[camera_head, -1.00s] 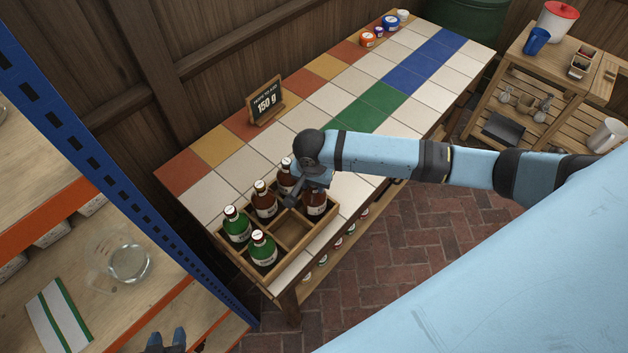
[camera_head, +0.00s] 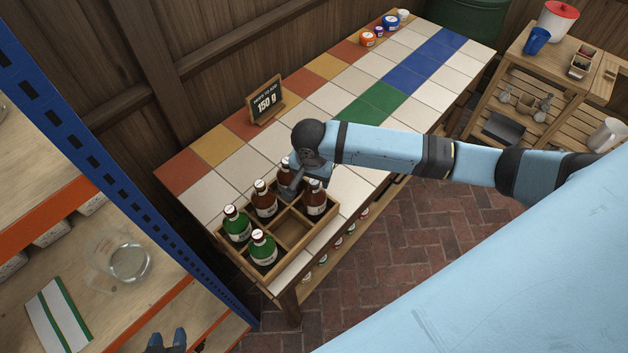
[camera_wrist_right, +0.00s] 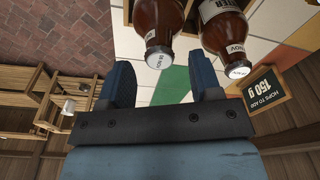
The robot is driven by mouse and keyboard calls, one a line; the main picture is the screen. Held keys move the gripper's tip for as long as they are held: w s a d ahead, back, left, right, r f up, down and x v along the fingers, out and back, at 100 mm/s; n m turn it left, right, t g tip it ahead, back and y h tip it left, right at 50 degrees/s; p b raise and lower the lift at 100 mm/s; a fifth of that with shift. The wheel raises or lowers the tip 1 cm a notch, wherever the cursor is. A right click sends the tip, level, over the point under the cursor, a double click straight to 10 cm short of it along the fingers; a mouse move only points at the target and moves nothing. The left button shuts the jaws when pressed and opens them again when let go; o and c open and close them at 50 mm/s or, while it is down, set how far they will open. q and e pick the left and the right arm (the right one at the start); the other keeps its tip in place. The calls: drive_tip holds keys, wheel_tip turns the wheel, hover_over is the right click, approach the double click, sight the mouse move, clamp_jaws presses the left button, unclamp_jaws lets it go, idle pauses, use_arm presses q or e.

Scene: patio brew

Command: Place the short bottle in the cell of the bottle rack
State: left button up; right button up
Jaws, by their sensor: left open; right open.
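The wooden bottle rack (camera_head: 268,283) stands on the near end of the tiled table. It holds two green bottles (camera_head: 263,248) on the left and brown bottles (camera_head: 264,199), (camera_head: 315,198) farther back; another brown bottle is partly hidden behind my right gripper. The front middle cell shows empty. I cannot tell which bottle is the short one. My right gripper (camera_head: 290,190) is open just above the rack's far cells, beside the bottle necks. In the right wrist view its fingers (camera_wrist_right: 162,82) are apart and empty, with two brown bottles (camera_wrist_right: 158,30), (camera_wrist_right: 223,35) beyond them. My left gripper (camera_head: 166,341) is open at the bottom edge.
A small price-style sign (camera_head: 264,101) stands behind the rack on the table. Several small jars (camera_head: 367,39) sit at the table's far end. The table's middle is clear.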

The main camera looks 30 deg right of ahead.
wheel_tip(320, 180, up, 9)
drive_tip(key=s+a+f+n+t+y, duration=0.4)
drive_tip(key=s+a+f+n+y, duration=0.15)
drive_tip(key=a+f, duration=0.45)
drive_tip(key=s+d+f+n+t, duration=0.3)
drive_tip(key=s, duration=0.3)
drive_tip(key=s+d+f+n+t+h, duration=0.1)
drive_tip(key=s+d+f+n+t, duration=0.2)
drive_tip(key=s, duration=0.3)
drive_tip(key=shift+n, duration=0.55)
